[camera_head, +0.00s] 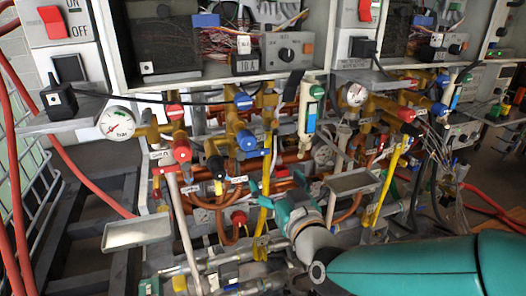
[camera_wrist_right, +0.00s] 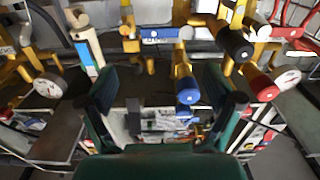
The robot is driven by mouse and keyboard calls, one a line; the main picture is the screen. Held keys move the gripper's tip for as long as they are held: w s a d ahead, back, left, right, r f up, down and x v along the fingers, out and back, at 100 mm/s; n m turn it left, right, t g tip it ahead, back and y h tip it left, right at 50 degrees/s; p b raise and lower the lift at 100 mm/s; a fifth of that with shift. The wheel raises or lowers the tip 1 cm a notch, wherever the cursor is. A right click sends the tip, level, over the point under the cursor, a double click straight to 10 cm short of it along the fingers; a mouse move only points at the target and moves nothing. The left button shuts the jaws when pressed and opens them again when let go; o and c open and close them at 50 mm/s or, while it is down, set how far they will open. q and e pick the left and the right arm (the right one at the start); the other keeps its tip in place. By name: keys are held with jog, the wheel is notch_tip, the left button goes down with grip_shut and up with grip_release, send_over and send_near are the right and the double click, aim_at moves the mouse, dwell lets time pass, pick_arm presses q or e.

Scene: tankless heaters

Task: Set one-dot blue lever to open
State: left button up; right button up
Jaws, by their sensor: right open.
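My right gripper (camera_head: 276,181) is open and empty, below the levers in the head view. In the wrist view its fingers (camera_wrist_right: 160,95) stand apart, either side of the blue levers. My left gripper is not in view.
A gauge (camera_head: 117,123) stands further left. A white cylinder (camera_head: 308,112) is at the right. Pipes and yellow valves crowd the area; metal trays (camera_head: 136,232) jut out below.

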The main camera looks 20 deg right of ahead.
aim_at(258, 154)
jog(key=w+p, duration=0.1)
jog(key=w, duration=0.5)
jog(key=w+p, duration=0.1)
jog(key=w, duration=0.5)
jog(key=shift+w+a, duration=0.2)
jog(key=shift+w, duration=0.2)
